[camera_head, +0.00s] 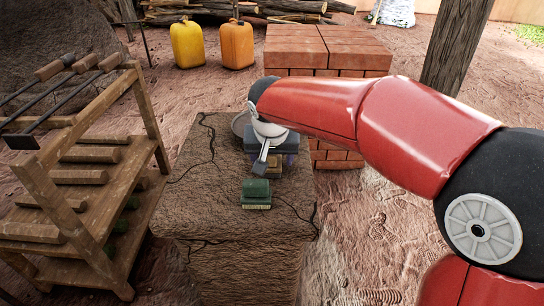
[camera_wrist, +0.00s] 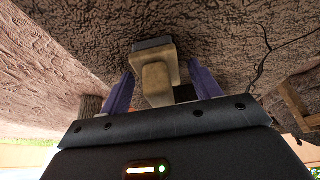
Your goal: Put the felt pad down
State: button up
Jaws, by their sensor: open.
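A small green block with a paler lower edge (camera_head: 256,190), which looks like the felt pad, rests on the mud-brick table top (camera_head: 215,218) in the head view. My gripper (camera_head: 268,165) is just behind it, low over the table and partly hidden by my arm. In the wrist view, my gripper (camera_wrist: 158,92) has its two purple fingers spread on either side of a tan block (camera_wrist: 156,82). A dark slab (camera_wrist: 152,44) shows beyond the tan block. I cannot tell whether the fingers touch the tan block.
A wooden rack (camera_head: 150,110) with tools is left of the table. A brick stack (camera_head: 325,48) stands behind to the right. The table's front left is clear.

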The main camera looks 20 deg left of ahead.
aim_at(272, 170)
jog(key=shift+f, duration=0.15)
jog(key=p+v, duration=0.1)
jog(key=v, duration=0.6)
jog(key=shift+s+r, duration=0.2)
jog(key=shift+r, duration=0.1)
jog(key=shift+d, duration=0.1)
jog(key=s+d+m+t+h, duration=0.1)
jog(key=s+d, duration=0.3)
jog(key=d, duration=0.6)
jog(key=s+d, duration=0.4)
jog(key=d, duration=0.5)
jog(key=s+d+f+m, duration=0.1)
jog(key=s+d+f, duration=0.4)
jog(key=s+d, duration=0.4)
jog(key=shift+s+d+f+m, duration=0.15)
jog(key=shift+s+d+m, duration=0.2)
jog(key=shift+s, duration=0.2)
